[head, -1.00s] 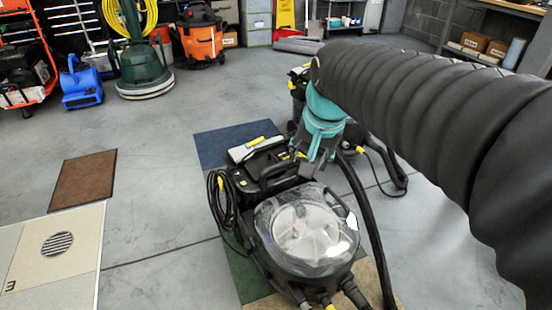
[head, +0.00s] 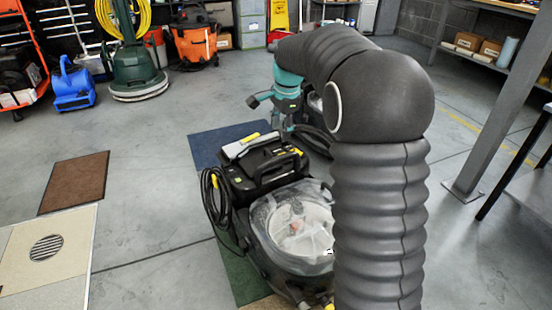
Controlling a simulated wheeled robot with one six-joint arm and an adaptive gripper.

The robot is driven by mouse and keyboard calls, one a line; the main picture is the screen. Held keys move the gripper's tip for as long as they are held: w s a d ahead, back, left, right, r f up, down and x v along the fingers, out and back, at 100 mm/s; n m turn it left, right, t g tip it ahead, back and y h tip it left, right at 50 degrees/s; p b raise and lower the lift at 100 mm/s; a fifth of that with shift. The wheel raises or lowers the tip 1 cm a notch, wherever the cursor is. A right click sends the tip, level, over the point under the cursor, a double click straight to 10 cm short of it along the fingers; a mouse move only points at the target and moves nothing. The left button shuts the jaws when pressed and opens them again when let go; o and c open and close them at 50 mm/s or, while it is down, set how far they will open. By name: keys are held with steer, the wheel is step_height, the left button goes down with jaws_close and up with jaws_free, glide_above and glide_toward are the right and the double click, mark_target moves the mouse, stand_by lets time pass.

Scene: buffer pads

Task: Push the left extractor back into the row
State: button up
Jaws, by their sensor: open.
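A black extractor (head: 262,170) with a clear domed tank (head: 290,228) stands in the middle of the head view, the leftmost extractor I can see. A coiled black cord hangs on its left side. My arm covers part of its right side. A second dark machine (head: 316,108) shows partly behind my arm, mostly hidden. My teal and grey gripper (head: 284,134) points down just beyond the near extractor's far right corner. It is open with nothing seen in it. Whether it touches the extractor is unclear.
A blue pad (head: 210,146) and a green pad (head: 236,268) lie under and around the near extractor. A brown mat (head: 75,183) and a beige panel with a drain (head: 18,270) are at left. A grey post (head: 497,120) stands at right.

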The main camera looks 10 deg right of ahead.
mark_target(276, 158)
steer(key=f, duration=0.4)
steer(key=w+f+b, duration=0.1)
steer(key=f, duration=0.3)
steer(key=w+f+b, duration=0.1)
steer(key=f, duration=0.3)
steer(key=shift+w+a+f, duration=0.15)
steer(key=shift+a+f, duration=0.1)
steer(key=shift+a, duration=0.15)
jaws_close()
